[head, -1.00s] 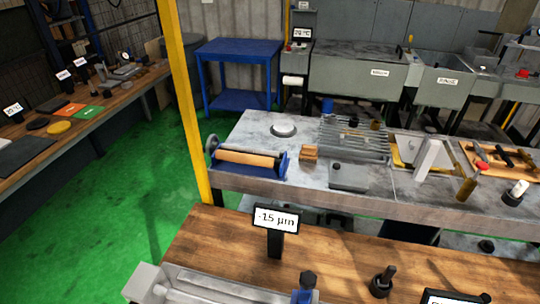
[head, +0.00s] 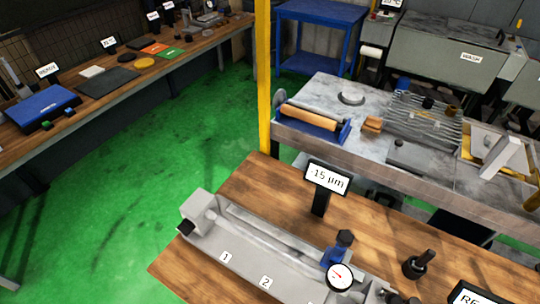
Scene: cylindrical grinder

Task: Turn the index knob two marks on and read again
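A long grey bench fixture (head: 250,247) lies on the wooden table, with white labels 1 and 2 along its front. A round dial gauge (head: 341,277) with a red needle sits on a blue holder (head: 333,256) topped by a black knob (head: 345,238). A small black part (head: 186,228) is at the fixture's left end. I cannot tell which part is the index knob. A display (head: 327,178) on a black post behind the fixture reads -15 µm. Neither of my grippers is in view.
A black knobbed part (head: 420,263) stands on the wooden table (head: 262,182), right of the gauge. A partly cut-off sign (head: 478,294) is at lower right. A grey workbench (head: 325,92) with tools stands behind. Green floor (head: 150,165) is open at left.

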